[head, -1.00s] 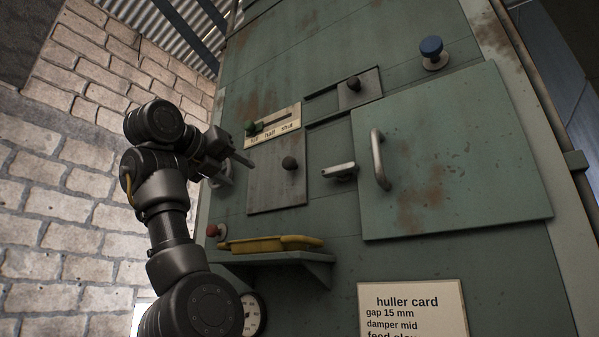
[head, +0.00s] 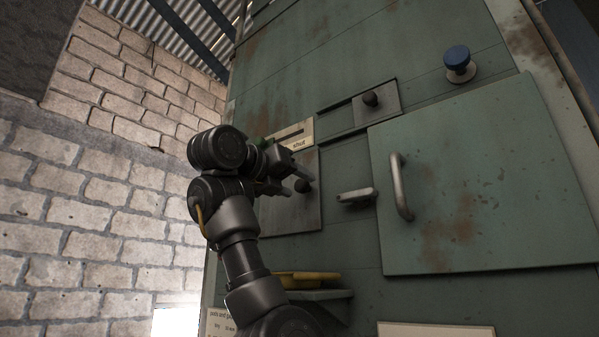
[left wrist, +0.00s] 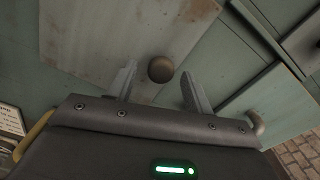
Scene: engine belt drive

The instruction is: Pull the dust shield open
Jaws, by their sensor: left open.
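A grey sliding plate (head: 303,215) with a round dark knob (head: 302,186) sits on the green machine front; I cannot tell for sure whether this plate is the dust shield. My left gripper (head: 297,180) is at this knob, partly covering the plate. In the left wrist view the gripper (left wrist: 158,75) is open, and the knob (left wrist: 161,69) shows between its two fingertips, with gaps on both sides. A large green panel (head: 480,190) with an upright bar handle (head: 400,187) is to the right, flat against the front. My right gripper is not in view.
A smaller plate with a knob (head: 370,98) is above right. A short metal lever (head: 357,195) sits between the lower plate and the large panel. A blue knob (head: 459,63) is higher up. A shelf (head: 318,295) with a yellow item (head: 308,278) is below. A brick wall (head: 90,220) is left.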

